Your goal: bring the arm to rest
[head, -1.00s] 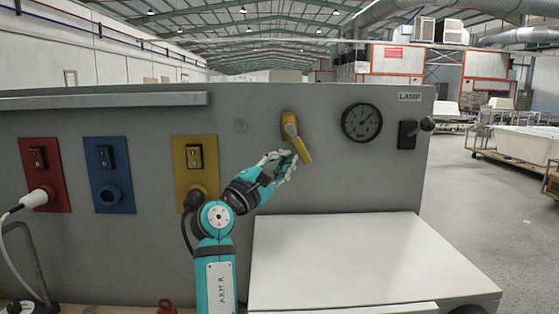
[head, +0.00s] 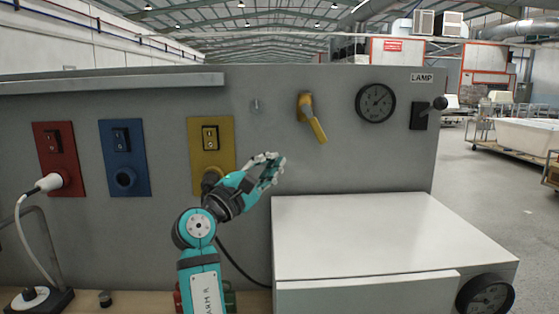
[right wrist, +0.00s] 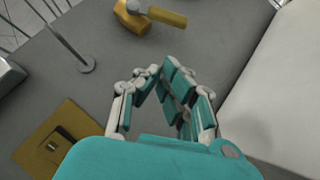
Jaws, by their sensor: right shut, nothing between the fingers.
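My right arm, marked ARM R, reaches up in front of the grey panel (head: 300,160) in the head view. Its gripper (head: 272,163) is shut and empty, below and to the left of the yellow lever handle (head: 313,120) and apart from it. In the right wrist view the closed fingers (right wrist: 166,85) meet at the middle with nothing between them. The yellow handle also shows there at the top (right wrist: 160,15). My left gripper is not in view.
Red (head: 66,183), blue (head: 115,140) and yellow (head: 225,128) switch plates line the panel; a white plug sits in the red one. A white-topped cabinet (head: 370,230) juts out at right. A gauge (head: 375,103) and a LAMP lever (head: 420,115) are at upper right.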

